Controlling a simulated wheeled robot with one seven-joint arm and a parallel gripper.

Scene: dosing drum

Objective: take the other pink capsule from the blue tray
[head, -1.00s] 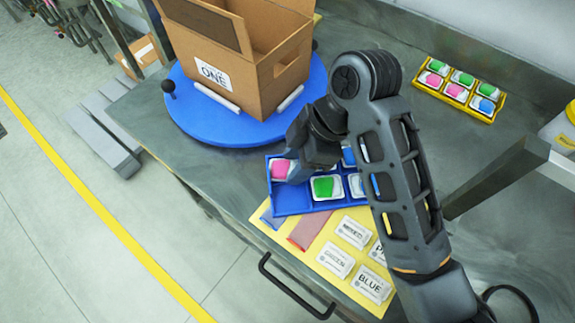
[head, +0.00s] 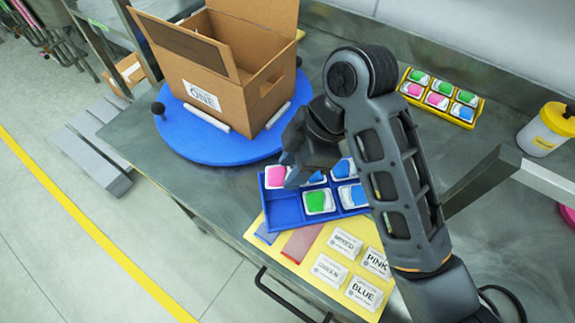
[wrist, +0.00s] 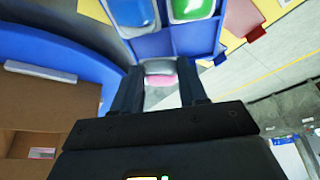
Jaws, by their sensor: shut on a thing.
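The blue tray (head: 290,215) sits on the bench and also shows at the top of the wrist view (wrist: 178,38). My gripper (head: 288,178) is over the tray's left end. In the wrist view my gripper (wrist: 160,82) has a pink capsule (wrist: 160,79) between its fingers, shut on it. In the head view this pink capsule (head: 275,177) is at the tray's back left corner; its clearance above the tray is hard to tell. A green capsule (head: 318,202) and several blue ones (head: 343,168) lie in the tray. The front left compartment is empty.
A cardboard box (head: 225,75) labelled ONE stands on a blue turntable (head: 195,145) behind the tray. A yellow tray (head: 440,95) of capsules is at the back right. A yellow mat with label cards (head: 363,292) lies in front. A white jar (head: 545,130) stands far right.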

